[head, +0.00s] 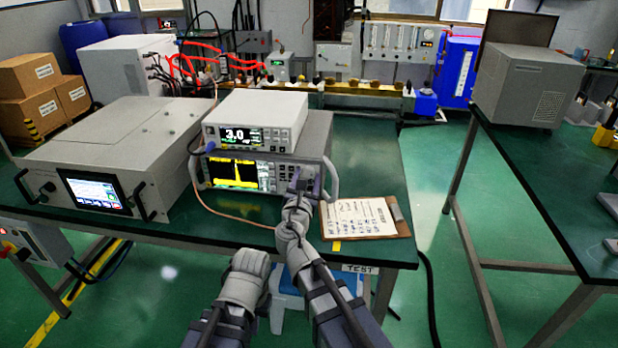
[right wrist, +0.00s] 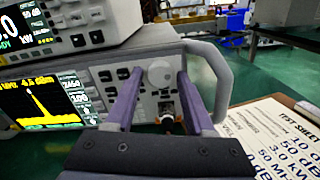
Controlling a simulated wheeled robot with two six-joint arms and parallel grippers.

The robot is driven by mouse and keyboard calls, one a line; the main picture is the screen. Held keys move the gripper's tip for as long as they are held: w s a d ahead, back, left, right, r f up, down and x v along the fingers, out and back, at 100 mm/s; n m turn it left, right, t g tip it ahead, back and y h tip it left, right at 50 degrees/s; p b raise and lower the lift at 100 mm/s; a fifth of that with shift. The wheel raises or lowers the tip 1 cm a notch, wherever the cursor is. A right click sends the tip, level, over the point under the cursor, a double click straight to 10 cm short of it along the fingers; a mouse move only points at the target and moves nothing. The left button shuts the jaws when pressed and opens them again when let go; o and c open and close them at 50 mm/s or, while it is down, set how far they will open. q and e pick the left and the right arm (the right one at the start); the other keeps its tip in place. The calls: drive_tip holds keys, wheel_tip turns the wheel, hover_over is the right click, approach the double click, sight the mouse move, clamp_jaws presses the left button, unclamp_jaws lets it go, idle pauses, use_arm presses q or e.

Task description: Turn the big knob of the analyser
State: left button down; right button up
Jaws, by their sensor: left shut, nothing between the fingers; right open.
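The analyser (head: 285,178) is the lower instrument on the green bench, with a yellow trace on its screen. Its big knob (right wrist: 159,73) is pale and round, on the right part of the front panel in the right wrist view. My right gripper (right wrist: 160,78) is open, its two purple fingers on either side of the knob in that view. I cannot tell whether they touch it. In the head view my right gripper (head: 306,184) hides the knob. My left gripper (head: 250,262) is low in front of the bench, shut and empty, its fingers hardly distinguishable.
A generator (head: 262,118) reading 3.0 sits on the analyser. The analyser's right handle (right wrist: 213,78) stands close beside my right finger. A clipboard (head: 392,208) lies to the right. A large grey unit (head: 115,145) stands left, and a thin cable loops before the analyser.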

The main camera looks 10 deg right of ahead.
clamp_jaws()
idle(0.5)
drive_tip(key=m, duration=0.7)
drive_tip(key=shift+m, duration=0.4)
drive_tip(key=m, duration=0.4)
drive_tip(key=shift+m, duration=1.9)
